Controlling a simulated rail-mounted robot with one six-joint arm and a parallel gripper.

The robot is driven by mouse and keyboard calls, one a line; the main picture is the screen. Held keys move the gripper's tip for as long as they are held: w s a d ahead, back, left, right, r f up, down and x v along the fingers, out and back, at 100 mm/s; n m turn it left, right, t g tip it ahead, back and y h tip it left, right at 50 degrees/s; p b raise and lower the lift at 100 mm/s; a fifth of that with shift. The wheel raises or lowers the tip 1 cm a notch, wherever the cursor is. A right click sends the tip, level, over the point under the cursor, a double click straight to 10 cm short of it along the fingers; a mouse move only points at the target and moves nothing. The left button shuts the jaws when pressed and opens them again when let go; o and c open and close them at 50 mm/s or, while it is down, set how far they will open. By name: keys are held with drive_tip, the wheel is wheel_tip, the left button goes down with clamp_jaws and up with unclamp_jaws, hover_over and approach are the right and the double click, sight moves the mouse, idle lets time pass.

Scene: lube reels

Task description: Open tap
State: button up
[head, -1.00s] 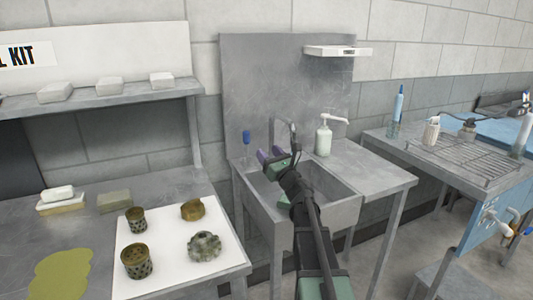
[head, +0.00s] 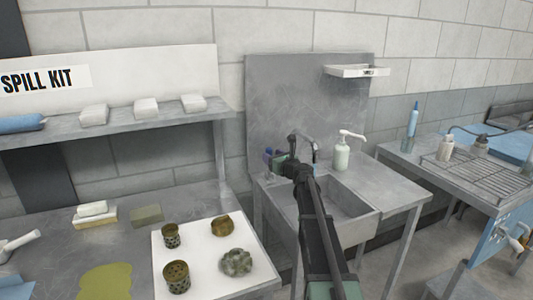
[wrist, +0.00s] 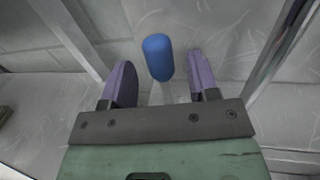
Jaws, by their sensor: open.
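The blue tap handle (wrist: 158,57) is a rounded upright knob on a pale stem. In the wrist view it stands between the two purple fingers of my open gripper (wrist: 161,76), with a gap visible on each side. In the head view my gripper (head: 274,158) is at the left back of the sink, and the handle is mostly hidden there behind it. The grey curved spout (head: 313,143) rises at the back of the sink (head: 350,213), just right of my gripper.
A white pump bottle (head: 341,155) stands right of the spout. A metal backsplash (head: 290,95) rises behind, with a small white shelf (head: 350,71) on it. A bench with a white mat (head: 200,278) and several parts lies left.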

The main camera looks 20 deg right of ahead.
drive_tip(key=w, duration=0.4)
drive_tip(key=shift+w+a, duration=0.25)
drive_tip(key=shift+a, duration=0.1)
drive_tip(key=shift+c, duration=0.5)
clamp_jaws()
